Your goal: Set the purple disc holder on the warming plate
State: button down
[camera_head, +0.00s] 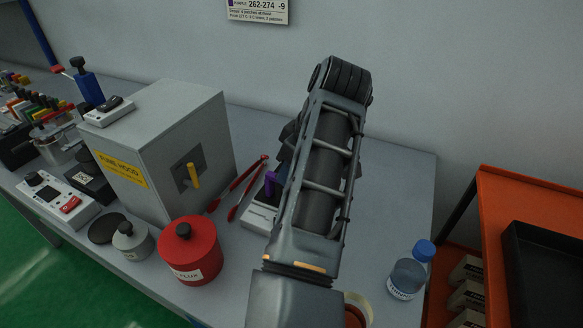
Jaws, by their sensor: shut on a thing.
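The purple disc holder (271,183) shows only as a small purple patch at the left edge of my arm, which hides the rest. My gripper (281,172) is mostly hidden behind the arm; its dark body shows beside the arm, and it is shut on the purple disc holder. A pale grey device (260,215), probably the warming plate, stands just below the holder in the picture. My arm covers its right side. I cannot tell whether the holder touches it.
Red tongs (237,187) lie left of the device, beside a grey fume hood box (160,145). A red canister (190,250) stands in front. A blue-capped bottle (408,275) stands at the right front. The bench right of my arm is mostly clear; an orange cart (530,190) stands beyond.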

jog(key=shift+c, duration=1.6)
grip_release()
notch_tip(320, 180, up, 5)
jog(key=p, duration=0.4)
jog(key=shift+f+p, duration=0.1)
jog(key=shift+p, duration=0.3)
jog(key=shift+r+p, duration=0.35)
jog(key=shift+r, duration=0.7)
